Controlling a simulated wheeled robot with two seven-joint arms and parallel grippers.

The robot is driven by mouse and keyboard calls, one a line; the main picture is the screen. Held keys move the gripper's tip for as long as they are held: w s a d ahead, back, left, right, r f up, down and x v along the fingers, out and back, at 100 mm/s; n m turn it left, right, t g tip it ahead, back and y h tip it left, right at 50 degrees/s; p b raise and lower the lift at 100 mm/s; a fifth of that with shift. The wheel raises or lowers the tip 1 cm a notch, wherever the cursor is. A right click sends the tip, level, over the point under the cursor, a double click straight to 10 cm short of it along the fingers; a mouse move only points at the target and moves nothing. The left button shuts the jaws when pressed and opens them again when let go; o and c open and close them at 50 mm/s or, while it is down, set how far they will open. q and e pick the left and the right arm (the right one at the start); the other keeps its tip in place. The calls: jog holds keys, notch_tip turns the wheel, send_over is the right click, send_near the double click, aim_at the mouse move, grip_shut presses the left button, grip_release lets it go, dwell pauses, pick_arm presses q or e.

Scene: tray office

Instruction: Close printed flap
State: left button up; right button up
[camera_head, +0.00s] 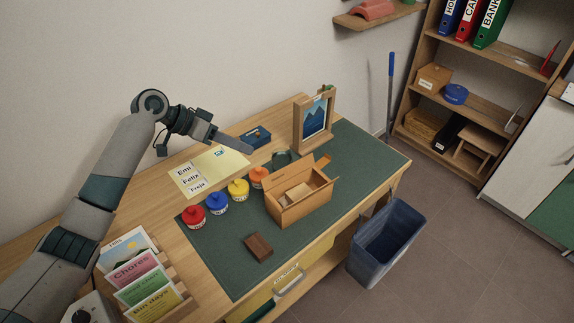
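An open wooden box (304,208) stands on the green mat, right of the middle of the desk. A tan block shows inside it. One raised flap (322,163) stands up at its right end, and a long panel rises along its left side. I cannot make out print on either. My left gripper (236,144) reaches in from the left, above the back of the desk, apart from the box and to its upper left. Its fingers show nearly edge-on, so their opening is unclear. No held thing shows. My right gripper is out of view.
Red, blue, yellow and orange lidded jars (238,190) stand left of the box. A dark brown block (258,247) lies in front. A picture frame (314,119) stands behind. A blue bin (386,243) is on the floor. The mat's right end (375,155) is clear.

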pick_arm(q)
jog(key=p, duration=0.4)
send_near(288, 166)
jog(key=x, duration=0.9)
jog(key=shift+d+f, duration=0.15)
jog(key=shift+f, duration=0.15)
jog(key=shift+d+f, duration=0.15)
jog(key=shift+f, duration=0.05)
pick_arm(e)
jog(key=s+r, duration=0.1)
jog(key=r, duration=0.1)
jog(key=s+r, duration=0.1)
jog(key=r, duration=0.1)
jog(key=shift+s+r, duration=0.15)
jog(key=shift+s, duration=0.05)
pick_arm(q)
grip_shut()
